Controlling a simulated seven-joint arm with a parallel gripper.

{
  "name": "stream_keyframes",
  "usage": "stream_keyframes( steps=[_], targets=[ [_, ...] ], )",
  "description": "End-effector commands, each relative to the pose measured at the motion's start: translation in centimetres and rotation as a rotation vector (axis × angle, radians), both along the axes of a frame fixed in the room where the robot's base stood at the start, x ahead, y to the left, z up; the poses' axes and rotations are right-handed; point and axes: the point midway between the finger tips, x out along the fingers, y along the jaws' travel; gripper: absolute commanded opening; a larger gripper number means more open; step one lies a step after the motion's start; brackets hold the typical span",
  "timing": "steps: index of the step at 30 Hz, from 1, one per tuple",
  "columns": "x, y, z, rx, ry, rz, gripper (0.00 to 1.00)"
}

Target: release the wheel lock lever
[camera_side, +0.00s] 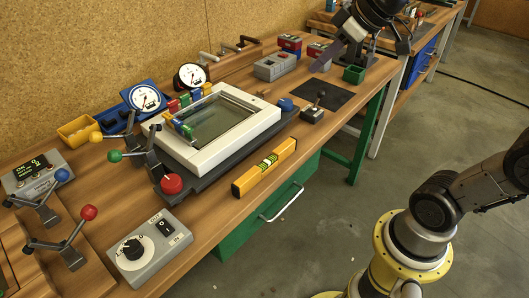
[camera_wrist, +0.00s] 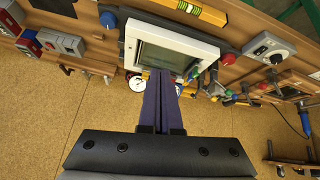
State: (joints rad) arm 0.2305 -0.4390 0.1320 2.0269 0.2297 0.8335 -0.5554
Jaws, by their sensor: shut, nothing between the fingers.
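Several levers with coloured knobs stand at the left of the bench in the side view: a red-knobbed lever (camera_side: 76,235), a blue-knobbed lever (camera_side: 50,190), a green-knobbed lever (camera_side: 130,156) and a yellow-knobbed lever (camera_side: 103,137). A small black-knobbed lever (camera_side: 318,103) stands on a grey base to the right of the glass frame. No readable label tells which is the wheel lock lever. My gripper (camera_side: 321,65) is above the far right part of the bench, apart from these levers. In the wrist view its purple fingers (camera_wrist: 160,80) are together and empty.
The white glass frame (camera_side: 262,121) lies flat on a dark base, with a red button (camera_side: 171,184) at its corner. A yellow level (camera_side: 264,168) lies along the front edge. Grey switch boxes, gauges, a yellow bin (camera_side: 78,130) and a green bin (camera_side: 354,74) surround it.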

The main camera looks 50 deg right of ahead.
Motion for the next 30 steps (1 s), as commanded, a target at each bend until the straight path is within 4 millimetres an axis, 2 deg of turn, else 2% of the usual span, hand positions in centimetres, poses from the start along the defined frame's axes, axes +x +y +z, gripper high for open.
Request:
stream_keyframes(
  steps=[1, 3, 6, 9, 12, 13, 17, 20, 23, 26, 30],
  targets=[
    [-2.6, 1.9, -0.3, -0.001, -0.005, 0.027, 0.00],
    [-6.0, 3.6, -1.5, 0.004, 0.002, 0.037, 0.00],
    [-10.3, 4.5, -3.9, 0.016, 0.027, 0.015, 0.00],
    [-13.1, 4.2, -6.6, 0.032, 0.069, -0.052, 0.00],
    [-14.4, 3.5, -8.7, 0.050, 0.128, -0.141, 0.00],
    [-14.5, 3.4, -8.8, 0.056, 0.135, -0.159, 0.00],
    [-13.7, 3.4, -7.5, 0.082, 0.099, -0.193, 0.00],
    [-11.8, 3.5, -5.2, 0.092, 0.052, -0.194, 0.00],
    [-8.4, 2.8, -2.5, 0.101, 0.022, -0.225, 0.00],
    [-4.0, 1.1, -0.2, 0.107, 0.009, -0.282, 0.00],
    [2.1, -2.7, 1.1, 0.115, 0.011, -0.378, 0.00]
  ],
)
